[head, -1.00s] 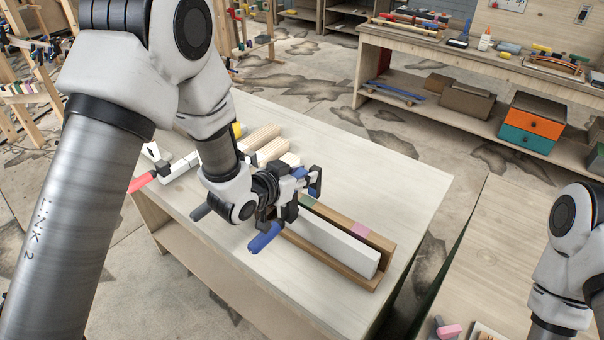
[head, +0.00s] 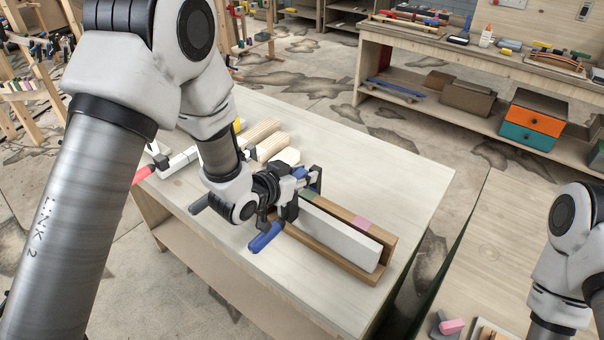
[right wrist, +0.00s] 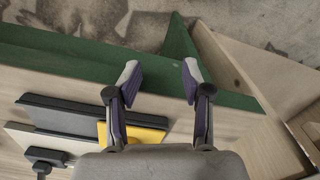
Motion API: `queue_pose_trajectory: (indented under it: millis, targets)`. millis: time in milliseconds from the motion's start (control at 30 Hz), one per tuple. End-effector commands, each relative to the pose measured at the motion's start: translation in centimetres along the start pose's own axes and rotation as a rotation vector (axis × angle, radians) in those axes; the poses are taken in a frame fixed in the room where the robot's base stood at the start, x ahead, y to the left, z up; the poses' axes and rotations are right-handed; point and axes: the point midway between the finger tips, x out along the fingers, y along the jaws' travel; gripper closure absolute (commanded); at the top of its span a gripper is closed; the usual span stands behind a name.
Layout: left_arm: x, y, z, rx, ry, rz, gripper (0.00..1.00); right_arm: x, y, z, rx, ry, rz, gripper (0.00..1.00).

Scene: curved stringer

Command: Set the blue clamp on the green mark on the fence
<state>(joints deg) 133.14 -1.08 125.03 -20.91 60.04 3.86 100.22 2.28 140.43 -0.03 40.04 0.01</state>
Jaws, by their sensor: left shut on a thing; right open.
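The blue clamp (head: 266,237) is held by my left gripper (head: 277,198) in the head view. Its blue handle points down and left, and its dark jaw end is at the near-left end of the visible fence. The brown wooden fence (head: 388,246) has a white board along its front. The green mark (head: 308,198) shows partly, right beside the clamp's dark jaw; I cannot tell whether the clamp touches the fence. A pink mark (head: 361,221) lies further right on the fence. My right gripper (right wrist: 160,82) is open and empty in the right wrist view.
Several wooden and white pieces lie on the table (head: 400,180) behind my left gripper, with a red-handled clamp (head: 143,175) at left. The table right of the fence is clear. In the right wrist view, a dark plate (right wrist: 90,115) and a yellow block (right wrist: 145,134) lie below the gripper.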

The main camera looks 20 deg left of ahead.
Motion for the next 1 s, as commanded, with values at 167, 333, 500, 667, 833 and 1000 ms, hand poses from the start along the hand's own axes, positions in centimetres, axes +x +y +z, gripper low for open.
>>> queue_pose_trajectory:
  millis: [167,333,500,667,833,1000]
  targets:
    - [0.3,0.0,0.7,0.0,0.003,0.0,1.0,0.7,0.0,-0.1,0.0,0.002,0.0,0.51]
    - [0.6,0.0,1.3,0.001,0.003,0.0,1.0,1.3,0.0,-0.1,0.0,0.004,0.0,0.51]
    - [0.8,0.1,1.9,0.001,0.003,0.0,1.0,1.8,0.0,-0.2,0.0,0.005,0.0,0.51]
    - [0.9,0.1,2.1,0.001,0.003,0.0,1.0,1.9,0.0,-0.2,0.0,0.006,0.0,0.51]
    - [0.9,0.1,2.0,0.001,0.003,0.0,1.0,1.9,0.0,-0.2,0.0,0.006,0.0,0.51]
    - [1.1,0.0,2.1,0.001,0.003,0.0,1.0,2.1,0.0,-0.3,0.0,0.007,0.0,0.51]
